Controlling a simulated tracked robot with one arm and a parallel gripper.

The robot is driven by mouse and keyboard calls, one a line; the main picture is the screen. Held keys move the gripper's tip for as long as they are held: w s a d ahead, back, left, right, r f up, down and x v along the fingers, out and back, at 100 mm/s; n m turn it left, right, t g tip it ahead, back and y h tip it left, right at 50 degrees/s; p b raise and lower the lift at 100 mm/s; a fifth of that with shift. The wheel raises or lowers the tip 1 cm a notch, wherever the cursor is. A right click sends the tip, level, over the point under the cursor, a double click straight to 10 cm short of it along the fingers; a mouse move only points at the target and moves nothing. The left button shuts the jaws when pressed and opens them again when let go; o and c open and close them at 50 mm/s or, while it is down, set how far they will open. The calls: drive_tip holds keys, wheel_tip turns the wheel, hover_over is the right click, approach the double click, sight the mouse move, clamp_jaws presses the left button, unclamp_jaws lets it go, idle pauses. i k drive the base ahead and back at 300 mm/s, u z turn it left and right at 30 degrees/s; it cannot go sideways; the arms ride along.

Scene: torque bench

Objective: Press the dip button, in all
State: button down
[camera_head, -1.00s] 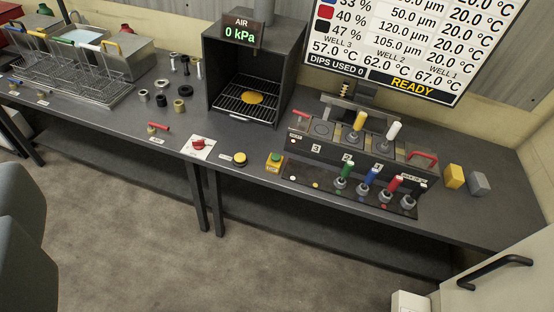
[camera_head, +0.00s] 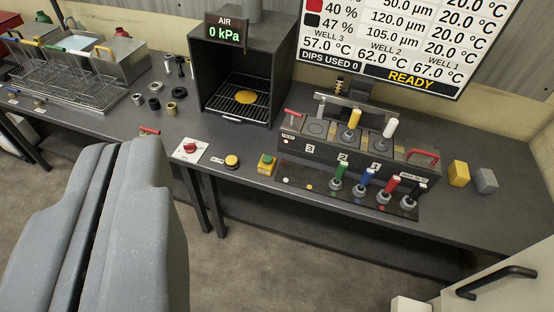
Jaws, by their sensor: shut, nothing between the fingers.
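A yellow round button (camera_head: 232,161) sits near the bench's front edge, with a small label to its left that is too small to read. To its right is a green button on a yellow box (camera_head: 266,164). I cannot tell by lettering which one is the dip button. My gripper (camera_head: 123,146) is large and grey at the lower left, its two fingers shut with nothing between them. Its tips are left of both buttons and apart from them in the picture. It hides part of the bench front.
A red knob on a white plate (camera_head: 189,149) lies between my gripper and the buttons. A dip unit (camera_head: 340,157) with several coloured handles stands right. A dark oven box (camera_head: 238,65) reads AIR 0 kPa. The board (camera_head: 395,40) reads READY, DIPS USED 0.

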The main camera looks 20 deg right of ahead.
sight(267, 158)
drive_tip(key=z, duration=0.1)
drive_tip(key=i, duration=1)
drive_tip(key=u, duration=0.1)
